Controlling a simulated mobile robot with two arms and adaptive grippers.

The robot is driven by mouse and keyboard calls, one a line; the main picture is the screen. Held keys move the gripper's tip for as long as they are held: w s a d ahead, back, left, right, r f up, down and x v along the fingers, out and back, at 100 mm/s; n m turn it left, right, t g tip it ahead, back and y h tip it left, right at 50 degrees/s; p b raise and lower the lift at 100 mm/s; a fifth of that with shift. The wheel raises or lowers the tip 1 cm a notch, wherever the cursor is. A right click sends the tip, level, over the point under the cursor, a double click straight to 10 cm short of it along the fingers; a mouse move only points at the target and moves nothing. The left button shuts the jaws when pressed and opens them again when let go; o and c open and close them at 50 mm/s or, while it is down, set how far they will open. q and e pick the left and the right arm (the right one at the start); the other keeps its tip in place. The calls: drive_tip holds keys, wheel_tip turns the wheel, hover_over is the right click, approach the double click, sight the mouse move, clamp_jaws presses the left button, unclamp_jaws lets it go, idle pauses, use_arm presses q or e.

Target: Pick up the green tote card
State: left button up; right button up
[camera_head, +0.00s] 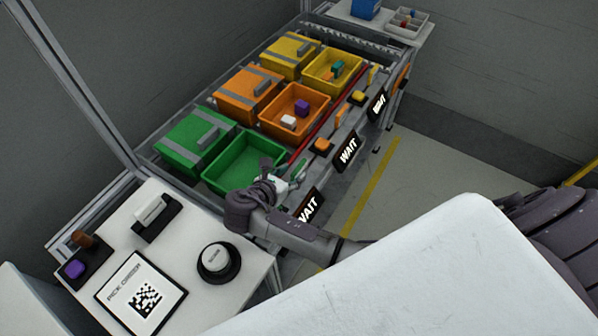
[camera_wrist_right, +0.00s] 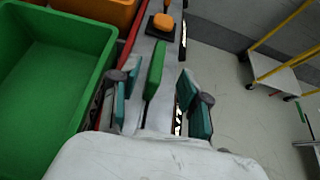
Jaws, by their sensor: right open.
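The green tote card (camera_wrist_right: 155,70) is a thin upright green piece on the grey rail beside the open green tote. In the right wrist view it stands between the two teal-padded fingers of my right gripper (camera_wrist_right: 157,80), with a gap visible on each side. The gripper is open. In the head view my right gripper (camera_head: 283,180) is over the rail at the front right corner of the green tote (camera_head: 215,184), and the card (camera_head: 300,169) shows only in small part beside it. My left gripper is not in view.
An orange tote (camera_head: 266,123) and a yellow tote (camera_head: 338,91) stand farther along, with an orange card (camera_head: 323,145) on the rail. A red strip (camera_head: 318,131) runs beside the totes. WAIT signs (camera_head: 347,151) line the front. A white table (camera_head: 190,285) is at lower left.

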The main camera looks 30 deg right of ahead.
sight(298, 168)
drive_tip(key=x, duration=0.5)
drive_tip(key=shift+w+p, duration=0.25)
drive_tip(key=shift+p, duration=0.15)
clamp_jaws()
